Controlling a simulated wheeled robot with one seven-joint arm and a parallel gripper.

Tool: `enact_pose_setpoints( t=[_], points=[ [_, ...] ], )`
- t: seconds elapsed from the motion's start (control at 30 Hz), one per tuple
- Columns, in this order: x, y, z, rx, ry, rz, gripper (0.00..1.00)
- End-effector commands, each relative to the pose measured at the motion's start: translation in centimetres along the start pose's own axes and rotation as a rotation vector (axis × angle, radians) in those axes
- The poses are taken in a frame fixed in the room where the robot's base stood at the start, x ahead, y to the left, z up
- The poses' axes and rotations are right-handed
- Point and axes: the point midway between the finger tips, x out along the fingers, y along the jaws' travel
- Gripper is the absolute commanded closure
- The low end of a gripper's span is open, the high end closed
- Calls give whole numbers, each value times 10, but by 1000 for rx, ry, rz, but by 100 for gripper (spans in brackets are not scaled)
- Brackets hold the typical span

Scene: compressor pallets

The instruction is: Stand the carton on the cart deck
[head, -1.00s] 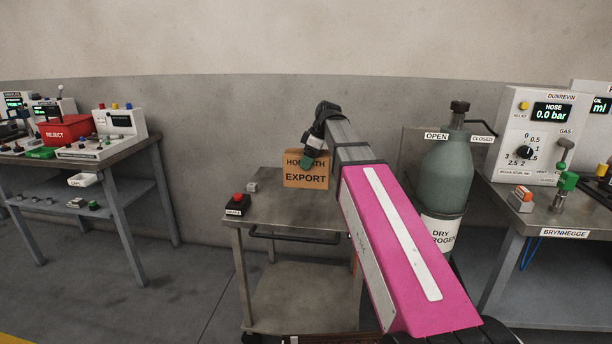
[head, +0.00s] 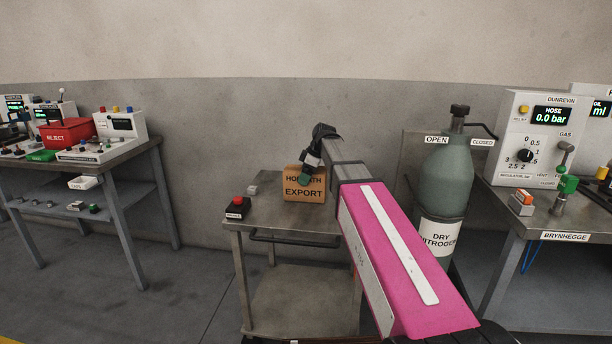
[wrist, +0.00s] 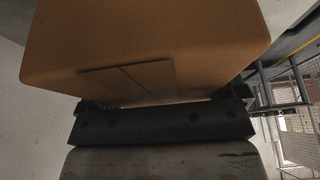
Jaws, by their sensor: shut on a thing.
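The carton (head: 304,191) is a brown box with black print reading EXPORT on its front. It is upright at the cart's deck (head: 275,217), towards the back; I cannot tell whether its base touches the metal. My gripper (head: 306,178) reaches it from above and in front, hiding part of the upper print line. In the wrist view the carton (wrist: 150,45) fills the upper middle, between the two fingers of my gripper (wrist: 165,102), which is shut on it.
A red push button on a black box (head: 237,208) and a small grey block (head: 253,190) are on the deck left of the carton. A green gas cylinder (head: 447,175) stands to the right. Benches with instruments flank the cart.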

Motion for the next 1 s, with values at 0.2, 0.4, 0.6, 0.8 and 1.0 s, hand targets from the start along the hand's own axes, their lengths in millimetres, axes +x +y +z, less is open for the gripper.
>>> enact_pose_setpoints(
  t=[0.2, 0.4, 0.6, 0.8, 1.0],
  points=[
    [1, 0, 0, 0, 1, 0, 56],
    [2, 0, 1, 0, 0, 0, 0],
    [-2, 0, 0, 0, 0, 0, 0],
    [-28, 0, 0, 0, 1, 2, 0],
    [-67, 1, 0, 0, 1, 2, 0]
  ],
)
